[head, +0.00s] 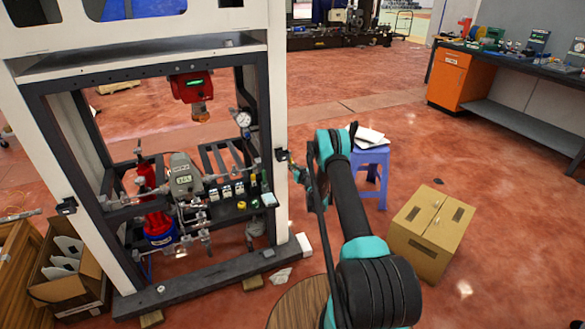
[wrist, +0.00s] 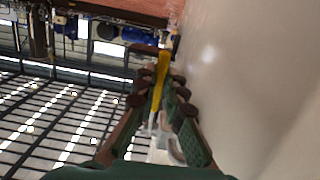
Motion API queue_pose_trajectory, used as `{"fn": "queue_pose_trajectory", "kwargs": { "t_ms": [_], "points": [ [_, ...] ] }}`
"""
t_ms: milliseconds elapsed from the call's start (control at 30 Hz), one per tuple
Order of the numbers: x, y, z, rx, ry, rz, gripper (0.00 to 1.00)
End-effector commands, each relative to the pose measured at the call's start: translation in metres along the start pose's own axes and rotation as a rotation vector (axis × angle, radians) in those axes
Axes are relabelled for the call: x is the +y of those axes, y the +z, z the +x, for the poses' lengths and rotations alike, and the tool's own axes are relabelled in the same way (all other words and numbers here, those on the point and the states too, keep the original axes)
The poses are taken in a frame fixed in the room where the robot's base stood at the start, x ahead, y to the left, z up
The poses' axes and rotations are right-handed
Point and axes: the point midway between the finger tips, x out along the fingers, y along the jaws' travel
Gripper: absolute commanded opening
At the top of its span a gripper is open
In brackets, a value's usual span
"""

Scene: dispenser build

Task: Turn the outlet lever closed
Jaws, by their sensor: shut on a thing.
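A yellow lever (wrist: 162,68) runs between my gripper's fingers in the wrist view. My gripper (wrist: 159,98), with its green and brown fingers, is shut on this lever. The lever's lower part lies between the fingers, and its yellow upper end sticks out past them. In the head view my gripper (head: 308,176) is beside the white right post of the dispenser frame (head: 277,110), largely hidden by my arm. The lever cannot be made out in the head view, and its exact angle cannot be told.
A pale panel (wrist: 250,80) fills the right of the wrist view, close to the fingers. A dark grating (wrist: 55,115) shows at the left. In the head view a blue stool (head: 372,165) and a cardboard box (head: 432,232) stand right of my arm.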

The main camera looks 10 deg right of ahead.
Motion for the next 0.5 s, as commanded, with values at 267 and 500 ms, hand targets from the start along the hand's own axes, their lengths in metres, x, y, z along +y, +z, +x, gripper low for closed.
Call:
{"fn": "queue_pose_trajectory", "kwargs": {
  "t_ms": [267, 500],
  "points": [
    [0.0012, -0.0013, 0.0011, 0.005, 0.003, 0.001, 0.00],
    [0.0010, -0.0014, 0.0012, 0.005, 0.002, 0.001, 0.23]
  ]
}}
